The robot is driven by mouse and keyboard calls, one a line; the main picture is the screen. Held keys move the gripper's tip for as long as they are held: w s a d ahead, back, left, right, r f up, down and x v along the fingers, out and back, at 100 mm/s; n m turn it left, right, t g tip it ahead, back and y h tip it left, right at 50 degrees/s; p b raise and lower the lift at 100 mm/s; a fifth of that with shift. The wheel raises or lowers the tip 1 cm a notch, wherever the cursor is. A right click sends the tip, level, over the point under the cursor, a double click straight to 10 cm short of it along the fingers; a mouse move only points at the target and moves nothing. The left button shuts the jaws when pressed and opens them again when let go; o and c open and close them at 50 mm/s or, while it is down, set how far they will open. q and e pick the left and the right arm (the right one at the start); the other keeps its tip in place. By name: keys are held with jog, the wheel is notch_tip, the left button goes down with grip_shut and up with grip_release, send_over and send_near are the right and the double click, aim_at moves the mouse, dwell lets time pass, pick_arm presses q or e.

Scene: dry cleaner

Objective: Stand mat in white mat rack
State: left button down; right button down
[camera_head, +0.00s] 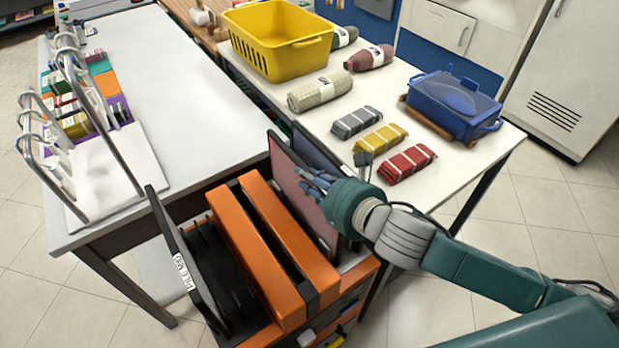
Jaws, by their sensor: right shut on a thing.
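A white rack (118,200) with tall bent metal hoops stands on the left white table, several colourful pieces along its far part. My right gripper (322,183) reaches in from the right to the upper edge of a thin, dark-edged panel with a pinkish face (294,187), which looks like the mat. The gripper is shut on it; the grip is partly hidden by the fingers and hand. The panel stands nearly upright at the right side of the orange-and-black cart (290,240), a second dark panel close behind it. My left gripper is out of view.
The right table (262,98) holds a yellow basket (280,42), rolled bundles (320,91), grey, yellow and red packs (407,163) and a blue lidded container (454,103). A black labelled panel (181,262) rises at the cart's left. The left table's middle (165,90) is clear.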

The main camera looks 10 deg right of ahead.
jog(key=c, duration=1.6)
grip_release()
jog(key=shift+f, duration=0.15)
jog(key=shift+r, duration=0.2)
jog(key=v, duration=0.5)
jog(key=shift+s+d+b, duration=0.2)
jog(key=shift+s+b, duration=0.1)
jog(key=shift+s, duration=0.05)
jog(key=p+v, duration=0.5)
jog(key=shift+r+p, duration=0.3)
jog(key=shift+r, duration=0.05)
jog(key=shift+s+d+r+p, duration=0.1)
jog(key=shift+s+d+p, duration=0.1)
jog(key=shift+s+p, duration=0.3)
